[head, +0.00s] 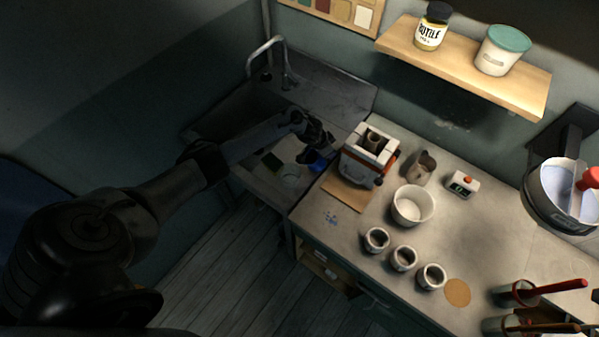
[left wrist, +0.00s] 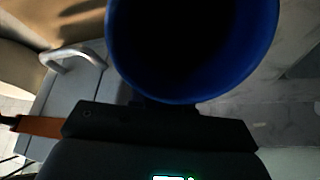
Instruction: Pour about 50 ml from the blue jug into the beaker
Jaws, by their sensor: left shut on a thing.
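The blue jug (head: 315,162) is at the sink's right end in the head view. My left gripper (head: 322,146) is shut on it. In the left wrist view the jug's blue rim (left wrist: 200,97) fills the top middle, and its inside is too dark to show any liquid. A pale, clear round vessel (head: 289,174), which looks like the beaker, is just left of and below the jug in the head view. I cannot tell its liquid level, or whether the jug is tilted. My right gripper is in neither view.
A small kiln-like box (head: 368,152) stands close to the right of the jug. A metal pitcher (head: 421,167), a white bowl (head: 413,206) and three small cups (head: 404,257) stand on the worktop (head: 345,240). A tap (head: 266,50) rises behind the sink.

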